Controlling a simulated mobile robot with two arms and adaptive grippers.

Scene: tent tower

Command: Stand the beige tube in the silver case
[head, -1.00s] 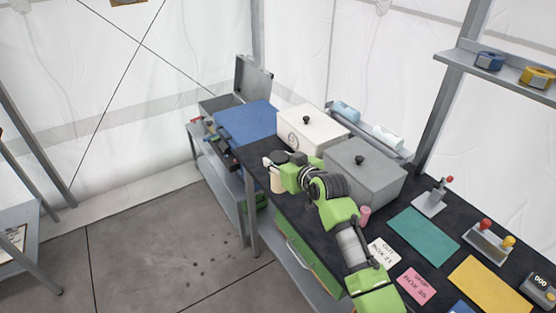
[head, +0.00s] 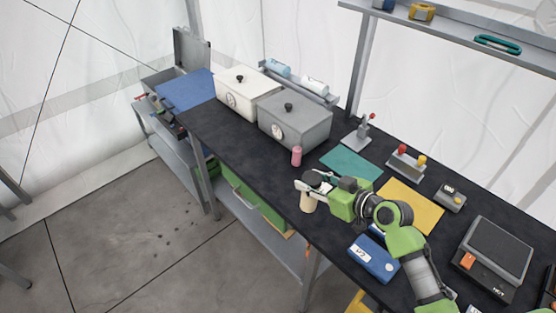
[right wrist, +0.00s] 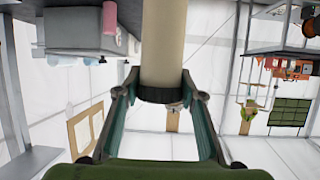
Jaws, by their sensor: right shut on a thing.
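My right gripper (head: 312,189) is shut on the beige tube (head: 307,204), which hangs about upright below the jaws at the workbench's front edge. The right wrist view shows the beige tube (right wrist: 163,40) between the two fingers (right wrist: 162,92), with a dark ring around it there. The silver case (head: 191,50) stands open at the far left back, its lid raised, well away from the gripper. Its inside is mostly hidden. My left gripper is not in view.
The black workbench (head: 228,138) holds a white box (head: 235,98), a grey box (head: 292,128) and a pink cylinder (head: 296,156). A blue panel (head: 186,91) lies next to the case. Teal and yellow sheets, lever devices and a scale (head: 497,246) are at the right.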

